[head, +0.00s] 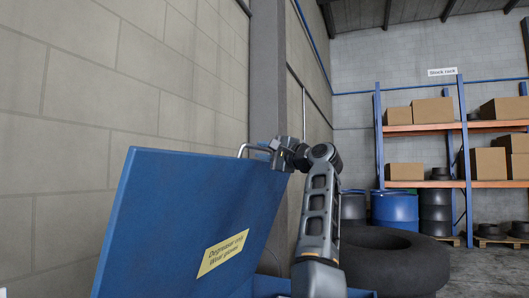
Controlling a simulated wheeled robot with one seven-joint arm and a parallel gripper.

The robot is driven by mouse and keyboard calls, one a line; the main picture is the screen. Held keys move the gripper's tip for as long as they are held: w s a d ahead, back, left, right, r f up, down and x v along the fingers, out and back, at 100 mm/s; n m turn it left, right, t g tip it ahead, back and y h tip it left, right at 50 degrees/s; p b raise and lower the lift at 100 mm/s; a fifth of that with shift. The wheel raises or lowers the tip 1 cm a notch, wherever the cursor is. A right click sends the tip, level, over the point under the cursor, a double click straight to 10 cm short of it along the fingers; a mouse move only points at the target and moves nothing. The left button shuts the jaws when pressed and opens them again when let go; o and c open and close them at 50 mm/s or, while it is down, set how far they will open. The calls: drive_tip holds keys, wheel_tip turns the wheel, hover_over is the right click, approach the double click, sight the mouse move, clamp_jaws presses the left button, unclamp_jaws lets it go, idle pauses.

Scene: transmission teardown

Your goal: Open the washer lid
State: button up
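The blue washer lid (180,215) stands raised and tilted at the left, in front of the block wall. A yellow label (223,252) about degreaser is on its face. A metal handle (244,148) shows at the lid's top edge. My gripper (272,148) is at the lid's top right corner, by the handle. Its fingers are small and partly hidden, so I cannot tell whether they are closed on the handle. Only a sliver of the blue washer body (270,289) shows at the bottom edge.
A block wall (60,100) stands close behind the lid. Farther back are a blue drum (394,208) and a stock rack (463,130) with cardboard boxes. Open floor (485,270) shows at the lower right.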

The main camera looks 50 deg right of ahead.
drive_tip(key=shift+s, duration=0.1)
drive_tip(key=s+f+b, duration=0.1)
drive_tip(key=s, duration=0.6)
drive_tip(key=shift+s+a+f+b, duration=0.2)
drive_tip(key=shift+s+f+b, duration=0.05)
drive_tip(key=shift+b, duration=0.05)
